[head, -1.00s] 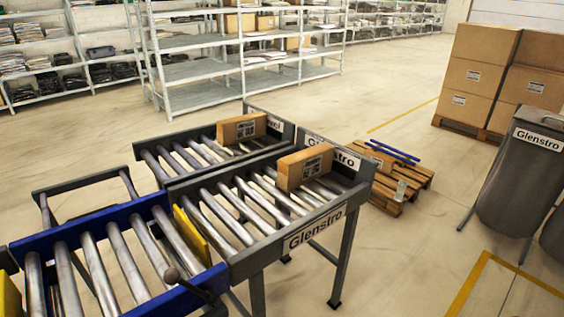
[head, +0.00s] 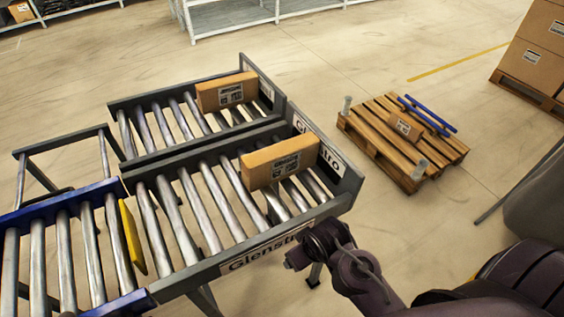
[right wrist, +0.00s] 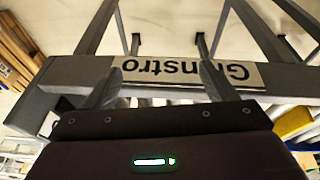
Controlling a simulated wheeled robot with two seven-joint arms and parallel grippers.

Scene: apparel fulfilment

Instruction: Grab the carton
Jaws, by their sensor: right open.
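A brown carton (head: 279,162) with a printed label stands on the rollers of the near conveyor lane, close to its end plate. A second carton (head: 226,92) stands on the far lane. A smaller carton (head: 407,126) lies on the wooden pallet. My right gripper (head: 292,258) is beside the near side rail, below and apart from the near carton. In the right wrist view its two fingers (right wrist: 158,82) are spread and empty in front of the Glenstro rail sign. No carton is clear in that view. My left gripper is not in view.
The roller conveyor (head: 237,252) has raised side rails and end plates. A yellow flap (head: 132,238) stands across the rollers at left. The pallet (head: 372,139) also holds blue bars (head: 428,115). Stacked boxes (head: 540,45) are at the upper right. Floor between conveyor and pallet is clear.

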